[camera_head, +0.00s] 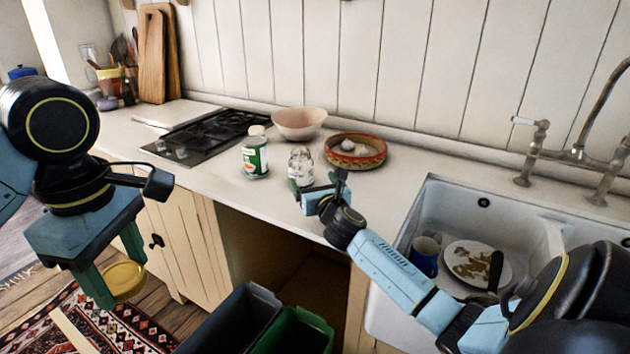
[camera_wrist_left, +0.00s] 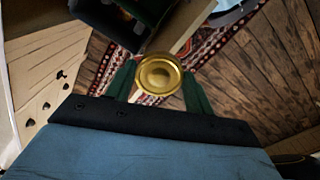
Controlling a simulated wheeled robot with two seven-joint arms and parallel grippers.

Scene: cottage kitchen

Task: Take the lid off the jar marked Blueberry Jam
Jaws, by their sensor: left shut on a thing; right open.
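A gold round lid (camera_head: 123,281) is held between the green fingers of my left gripper (camera_head: 117,272), out over the floor in front of the counter. The lid (camera_wrist_left: 159,74) also shows between the fingers of my left gripper (camera_wrist_left: 158,88) in the left wrist view. A small glass jar (camera_head: 301,161) with a pale label stands upright on the counter; I see no lid on it, and its lettering is too small to read. My right gripper (camera_head: 300,186) is open, low at the near side of this jar. Its fingers are partly hidden, so I cannot tell whether they touch the glass.
A green-labelled can (camera_head: 255,158) stands left of the jar. A pink bowl (camera_head: 299,123) and a red patterned dish (camera_head: 354,160) are behind. The hob (camera_head: 205,136) is left, the sink (camera_head: 409,236) right. Bins (camera_head: 235,318) stand below the counter.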

